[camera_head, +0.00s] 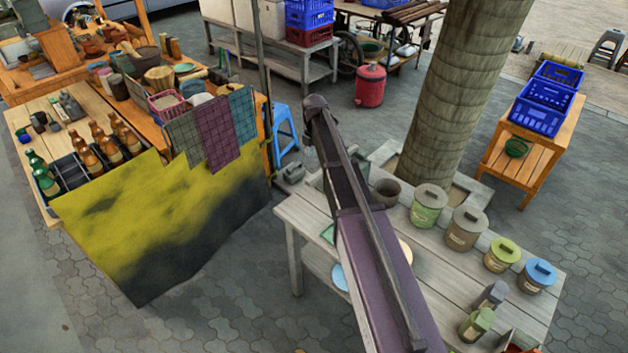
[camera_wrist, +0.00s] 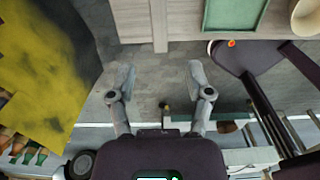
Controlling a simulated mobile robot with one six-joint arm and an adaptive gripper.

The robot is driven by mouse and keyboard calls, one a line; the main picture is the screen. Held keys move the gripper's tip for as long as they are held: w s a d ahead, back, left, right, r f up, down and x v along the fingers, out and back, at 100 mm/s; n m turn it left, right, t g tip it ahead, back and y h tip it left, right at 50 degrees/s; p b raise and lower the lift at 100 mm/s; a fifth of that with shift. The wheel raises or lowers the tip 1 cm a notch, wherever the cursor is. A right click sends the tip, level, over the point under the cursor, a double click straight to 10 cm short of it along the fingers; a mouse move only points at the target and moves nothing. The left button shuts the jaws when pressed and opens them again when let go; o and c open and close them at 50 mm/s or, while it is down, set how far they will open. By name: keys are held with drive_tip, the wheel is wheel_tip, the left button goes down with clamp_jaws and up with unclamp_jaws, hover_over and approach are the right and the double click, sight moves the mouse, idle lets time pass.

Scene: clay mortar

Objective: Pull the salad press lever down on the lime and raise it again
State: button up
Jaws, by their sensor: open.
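My gripper (camera_wrist: 160,75) shows in the wrist view with its two grey fingers spread apart and nothing between them. It hangs over grey paving, short of the edge of a pale plank surface at the top of that view. In the head view my arm crosses the middle, and I cannot clearly make out the gripper there. I cannot make out the salad press, its lever or the lime in either view. My arm hides part of the grey plank table (camera_head: 300,215).
The table holds a dark pot (camera_head: 387,191), several lidded tubs including a blue-lidded one (camera_head: 537,276), and a green tray (camera_wrist: 208,14) beside a cream bowl (camera_wrist: 304,20). A stall with yellow-black cloth (camera_head: 150,220) stands left. A thick trunk (camera_head: 462,90) rises behind the table.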

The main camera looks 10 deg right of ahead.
sight(314, 176)
drive_tip(key=shift+f+b, duration=4.55)
drive_tip(key=shift+f, duration=0.25)
drive_tip(key=shift+a, duration=0.1)
clamp_jaws()
